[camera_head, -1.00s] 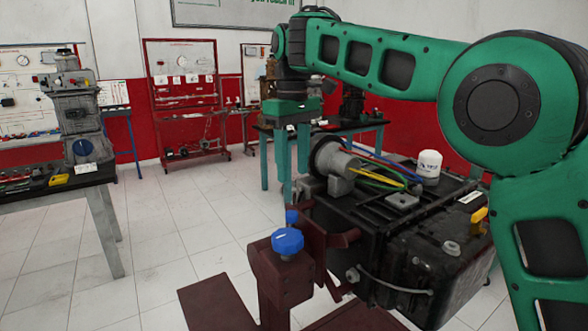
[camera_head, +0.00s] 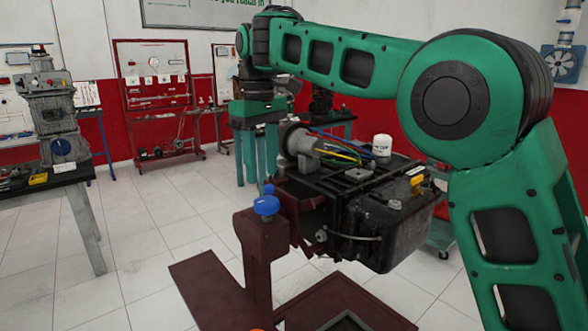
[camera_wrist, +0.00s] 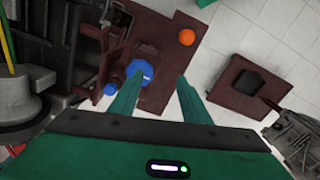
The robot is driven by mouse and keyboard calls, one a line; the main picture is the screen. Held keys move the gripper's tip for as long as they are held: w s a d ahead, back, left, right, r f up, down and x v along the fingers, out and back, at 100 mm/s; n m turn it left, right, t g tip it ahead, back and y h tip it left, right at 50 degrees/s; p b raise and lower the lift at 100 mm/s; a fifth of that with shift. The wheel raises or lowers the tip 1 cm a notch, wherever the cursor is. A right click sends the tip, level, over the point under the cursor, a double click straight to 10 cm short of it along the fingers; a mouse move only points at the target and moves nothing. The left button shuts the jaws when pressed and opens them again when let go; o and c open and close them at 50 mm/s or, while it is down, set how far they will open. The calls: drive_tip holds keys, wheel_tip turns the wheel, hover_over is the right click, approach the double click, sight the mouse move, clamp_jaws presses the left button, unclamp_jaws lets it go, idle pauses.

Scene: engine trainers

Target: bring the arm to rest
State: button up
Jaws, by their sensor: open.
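My arm is green and arches from the right side of the head view to the upper middle. My gripper (camera_head: 262,172) hangs at its far end, fingers pointing down, to the left of and behind the engine on the stand. In the wrist view my gripper (camera_wrist: 161,82) has its two teal fingers apart with nothing held between them. A blue knob (camera_wrist: 139,70) shows beside the left fingertip there; whether they touch cannot be told.
A black engine (camera_head: 385,225) sits on a maroon stand (camera_head: 262,240) with a blue knob (camera_head: 266,205). An orange ball-like part (camera_wrist: 187,37) shows on maroon metal. A workbench (camera_head: 75,175) stands left, a red-framed panel (camera_head: 155,90) behind. White floor tiles lie open between.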

drive_tip(key=s+d+f+m, duration=0.2)
drive_tip(key=d+m, duration=0.1)
drive_tip(key=d, duration=0.8)
drive_tip(key=s+d+f+m, duration=0.1)
drive_tip(key=s+d+m, duration=0.15)
drive_tip(key=d, duration=0.85)
drive_tip(key=s+d+f+m, duration=0.2)
drive_tip(key=d+m, duration=0.1)
drive_tip(key=d, duration=0.8)
drive_tip(key=s+d+f+m, duration=0.4)
drive_tip(key=s+d+f, duration=0.2)
drive_tip(key=s+d, duration=0.5)
drive_tip(key=s+d+f+m, duration=0.2)
drive_tip(key=s+f, duration=0.2)
drive_tip(key=s, duration=0.4)
drive_tip(key=s+d+f+m, duration=0.1)
drive_tip(key=s+f+m, duration=0.1)
drive_tip(key=s+f, duration=0.3)
drive_tip(key=s, duration=0.3)
drive_tip(key=shift+s+d+f+m, duration=0.3)
drive_tip(key=shift+d+m, duration=0.05)
drive_tip(key=shift+d, duration=0.05)
